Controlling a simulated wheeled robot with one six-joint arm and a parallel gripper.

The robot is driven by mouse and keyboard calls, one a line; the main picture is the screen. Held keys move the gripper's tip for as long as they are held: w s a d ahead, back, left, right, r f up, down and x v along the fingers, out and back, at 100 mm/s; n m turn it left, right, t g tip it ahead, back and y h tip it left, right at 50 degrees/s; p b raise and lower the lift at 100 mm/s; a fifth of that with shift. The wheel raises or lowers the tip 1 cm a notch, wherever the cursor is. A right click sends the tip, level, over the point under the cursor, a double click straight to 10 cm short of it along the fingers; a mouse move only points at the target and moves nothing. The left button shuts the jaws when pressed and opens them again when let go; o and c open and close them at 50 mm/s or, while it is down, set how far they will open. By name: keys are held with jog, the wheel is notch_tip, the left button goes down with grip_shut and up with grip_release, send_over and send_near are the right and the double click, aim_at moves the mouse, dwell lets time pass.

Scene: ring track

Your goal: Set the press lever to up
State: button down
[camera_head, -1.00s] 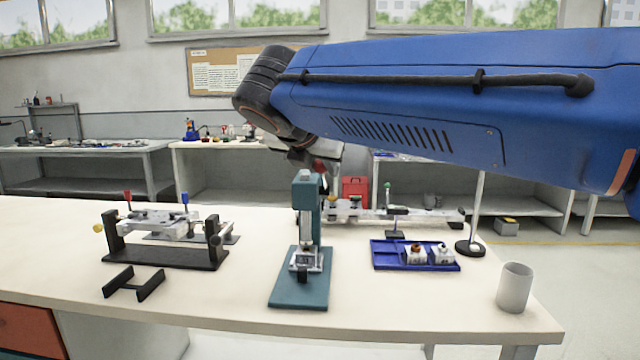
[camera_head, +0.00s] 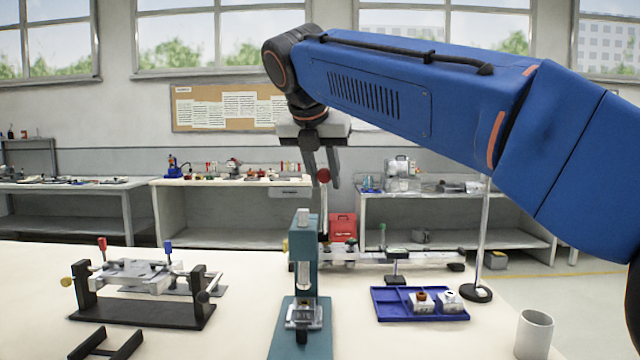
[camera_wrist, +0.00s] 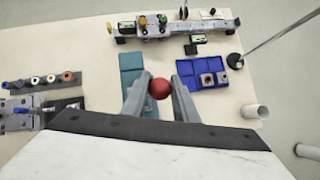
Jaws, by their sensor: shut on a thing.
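The teal press (camera_head: 302,262) stands on the white bench. Its lever (camera_head: 323,210) is a thin light rod that now points nearly straight up beside the press head. The lever's red ball knob (camera_head: 323,176) sits at the rod's top, well above the press head. My gripper (camera_head: 324,181) points down, shut on this knob with a finger on each side. The wrist view shows the red knob (camera_wrist: 160,89) between the two grey fingers, with the teal press (camera_wrist: 131,72) below it, partly hidden by the fingers.
A black fixture (camera_head: 140,308) stands at the left. A blue tray (camera_head: 385,304) with small parts lies to the right, near a thin upright pole (camera_head: 485,235) and a white cup (camera_head: 534,334). A long rail device (camera_head: 430,258) lies behind the press.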

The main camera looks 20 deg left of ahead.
jog(key=w+a, duration=0.1)
jog(key=w, duration=0.6)
jog(key=shift+a, duration=0.4)
jog(key=shift+w, duration=0.15)
jog(key=c, duration=1.4)
grip_release()
jog(key=shift+f, duration=0.1)
jog(key=shift+c, duration=0.2)
